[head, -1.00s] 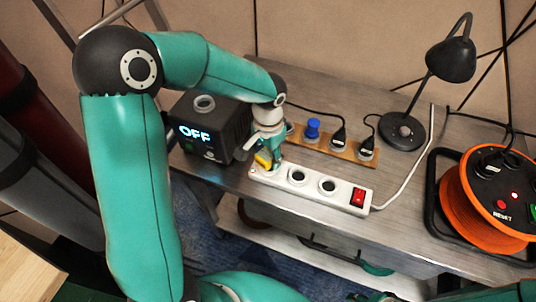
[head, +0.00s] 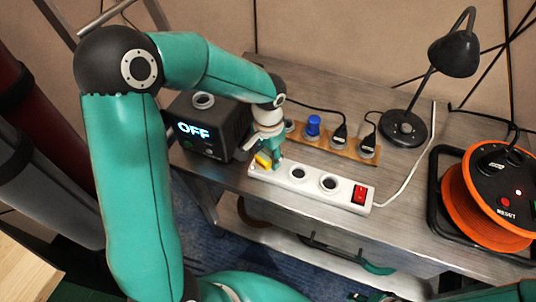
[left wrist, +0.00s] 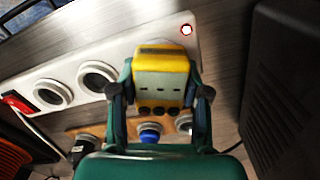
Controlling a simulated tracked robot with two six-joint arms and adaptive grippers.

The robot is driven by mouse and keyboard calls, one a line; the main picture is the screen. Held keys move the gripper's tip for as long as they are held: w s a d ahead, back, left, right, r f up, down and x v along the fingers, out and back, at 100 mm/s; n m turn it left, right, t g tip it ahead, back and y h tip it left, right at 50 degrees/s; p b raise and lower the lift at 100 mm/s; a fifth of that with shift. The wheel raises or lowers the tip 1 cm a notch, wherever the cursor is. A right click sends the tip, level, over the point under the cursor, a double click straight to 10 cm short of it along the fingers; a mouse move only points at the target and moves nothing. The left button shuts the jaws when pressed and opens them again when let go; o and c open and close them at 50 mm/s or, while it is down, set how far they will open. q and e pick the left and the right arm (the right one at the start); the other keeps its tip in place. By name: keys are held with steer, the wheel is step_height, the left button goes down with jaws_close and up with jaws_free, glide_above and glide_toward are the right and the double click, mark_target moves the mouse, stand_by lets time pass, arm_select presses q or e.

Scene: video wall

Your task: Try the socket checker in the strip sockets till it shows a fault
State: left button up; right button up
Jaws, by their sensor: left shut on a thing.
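The yellow socket checker (head: 263,160) is in my left gripper (head: 268,153), at the left end of the white strip (head: 342,191). In the left wrist view, the left gripper (left wrist: 160,95) has its fingers shut on both sides of the checker (left wrist: 162,72). Its face shows three small dark marks, none lit. The checker covers the strip's end socket; I cannot tell how deep it sits. Two other sockets, the middle one (head: 297,173) and the one near the switch (head: 328,184), are empty. The strip's red switch (head: 359,194) is bright. My right gripper is not in view.
A black box (head: 212,127) reading OFF stands left of the gripper. Behind the strip, a wooden board (head: 320,145) holds a blue plug (head: 313,126) and black plugs. A black lamp (head: 454,57) and an orange cable reel (head: 474,214) stand to the right.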

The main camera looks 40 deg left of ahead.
mark_target(267, 153)
arm_select(q)
steer(key=shift+f, duration=0.2)
steer(key=o, duration=1.8)
steer(key=shift+c, duration=0.2)
steer(key=shift+r, duration=0.15)
steer(key=shift+r+p, duration=2.1)
steer(key=shift+r, duration=0.85)
steer(key=shift+s, duration=0.1)
